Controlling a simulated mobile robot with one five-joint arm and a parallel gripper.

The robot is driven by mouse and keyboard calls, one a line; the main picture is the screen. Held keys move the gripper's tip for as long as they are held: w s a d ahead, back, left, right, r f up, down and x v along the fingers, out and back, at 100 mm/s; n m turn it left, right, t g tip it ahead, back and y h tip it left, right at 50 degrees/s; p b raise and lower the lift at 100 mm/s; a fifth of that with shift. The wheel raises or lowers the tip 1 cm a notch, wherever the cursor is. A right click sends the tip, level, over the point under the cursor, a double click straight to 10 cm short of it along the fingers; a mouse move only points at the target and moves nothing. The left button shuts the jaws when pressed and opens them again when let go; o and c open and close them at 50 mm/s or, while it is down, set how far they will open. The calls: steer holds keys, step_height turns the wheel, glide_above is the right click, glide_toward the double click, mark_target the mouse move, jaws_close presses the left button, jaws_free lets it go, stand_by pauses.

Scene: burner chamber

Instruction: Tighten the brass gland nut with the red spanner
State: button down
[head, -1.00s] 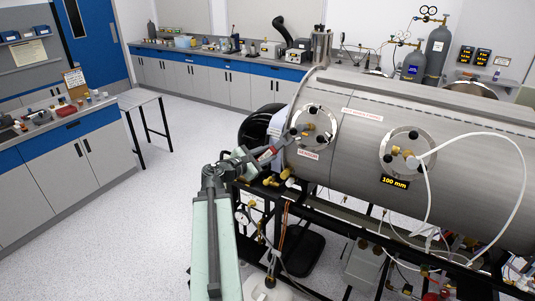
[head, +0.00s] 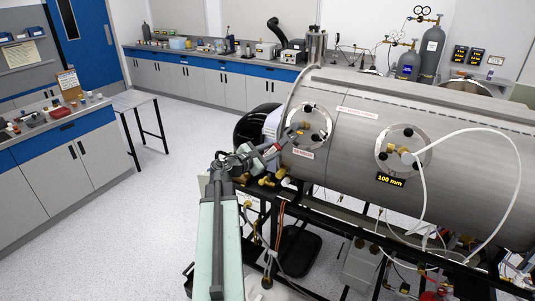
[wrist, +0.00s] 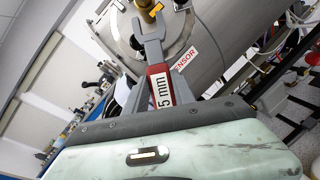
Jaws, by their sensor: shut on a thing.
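The red spanner (head: 272,151) is in my gripper (head: 259,158), which is shut on its handle. In the wrist view the spanner (wrist: 160,84) has a red handle with a white label ending "5 mm" and a grey open-ended head pointing away from me. The brass gland nut (wrist: 149,11) shows at the top edge of the wrist view, in line with the gap between the spanner's prongs. I cannot tell whether the prongs are seated around it. In the head view the brass nut (head: 304,126) is small, on the left round flange (head: 310,138) of the steel chamber.
The steel chamber (head: 345,95) fills the right side. A second flange (head: 405,168) with a white hose stands right, above a "100 mm" label. A black frame (head: 325,228) with pipes and brass fittings lies below. Benches line the left and back. The floor (head: 130,225) at left is clear.

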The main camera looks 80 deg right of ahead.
mark_target(277, 143)
steer(key=shift+s+r+p, duration=0.3)
steer(key=shift+r+p, duration=0.05)
steer(key=shift+r, duration=0.05)
stand_by(0.5)
steer(key=shift+s+d+r+p, duration=0.1)
steer(key=shift+s+r+p, duration=0.3)
steer(key=shift+p, duration=0.05)
steer(key=shift+s+d+r+p, duration=0.2)
steer(key=shift+s+r+p, duration=0.65)
steer(key=shift+r+p, duration=0.1)
stand_by(0.9)
stand_by(0.5)
steer(key=shift+w+d+r+m+y+p, duration=0.4)
steer(key=shift+w+d+r+m+p, duration=0.15)
steer(key=shift+m+p, duration=0.45)
steer(key=shift+w+m+g, duration=0.1)
steer(key=shift+m+g, duration=0.2)
steer(key=shift+m, duration=0.1)
